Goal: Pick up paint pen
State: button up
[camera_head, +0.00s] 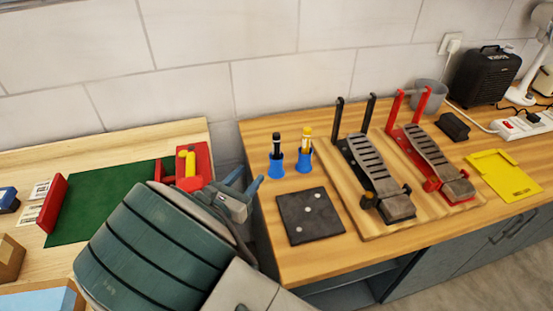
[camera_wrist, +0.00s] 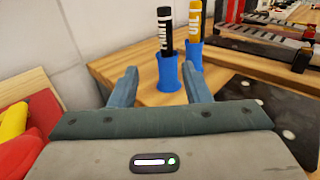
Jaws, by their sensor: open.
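The paint pen (camera_wrist: 165,30) is black with a white label lettered "PAINT". It stands upright in the left blue holder (camera_wrist: 168,76) on the wooden bench. In the head view the paint pen (camera_head: 276,147) shows near the bench's left back, in its blue holder (camera_head: 277,167). My gripper (camera_head: 246,182) is open and empty, to the left of the holder and apart from it. In the wrist view my gripper (camera_wrist: 161,72) has its fingers spread toward the holder, which appears between them. The pen's lower end is hidden in the holder.
A yellow oil pen (camera_head: 307,139) stands in a second blue holder (camera_head: 303,162) close on the right. A dark dotted pad (camera_head: 310,217) lies in front. Black and red pedals (camera_head: 380,179) stand further right. A wall is behind.

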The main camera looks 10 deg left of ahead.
aim_at(274, 153)
jog(key=p+x, duration=0.1)
jog(key=x, duration=0.6)
jog(key=shift+w+d, duration=0.25)
jog(key=shift+w, duration=0.1)
jog(key=shift+w+d, duration=0.3)
jog(key=shift+w, duration=0.15)
jog(key=x, duration=0.2)
jog(key=p+x, duration=0.1)
jog(key=x, duration=0.1)
jog(key=shift+d+f, duration=0.15)
jog(key=shift+d, duration=0.15)
jog(key=c, duration=0.7)
